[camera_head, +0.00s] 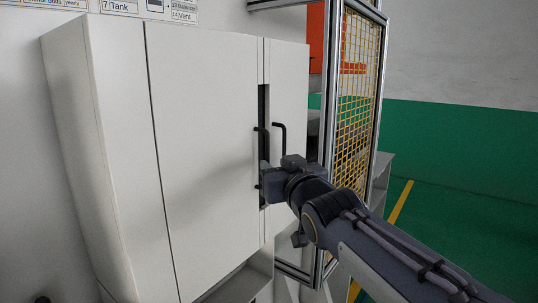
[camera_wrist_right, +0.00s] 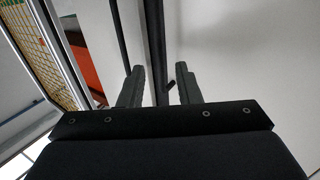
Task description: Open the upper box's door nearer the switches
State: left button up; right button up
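The white box (camera_head: 200,120) on the wall has a wide left door (camera_head: 205,75) and a narrower right front part (camera_head: 290,85). Two black bar handles stand side by side near the seam: a left handle (camera_head: 256,131) and a right handle (camera_head: 280,140). A dark slot (camera_head: 262,104) shows between the fronts. My right gripper (camera_head: 265,178) is at the left handle and hides much of it. In the wrist view its two fingers (camera_wrist_right: 159,88) are apart, with a dark upright bar between them; no firm contact shows. My left gripper is not in view. No switches can be made out.
A metal-framed yellow mesh panel (camera_head: 357,90) stands close to the right of the box. An orange thing (camera_head: 317,40) shows behind it. A label strip (camera_head: 122,6) is above the box. Green wall and floor lie open at the right.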

aim_at(268, 158)
jog(key=p+x, duration=0.1)
jog(key=x, duration=0.2)
jog(key=shift+w+r+p, duration=0.15)
jog(key=shift+w+p, duration=0.05)
jog(key=shift+p, duration=0.1)
jog(key=shift+w+a, duration=0.3)
jog(key=shift+w, duration=0.35)
jog(key=shift+c, duration=0.2)
grip_shut()
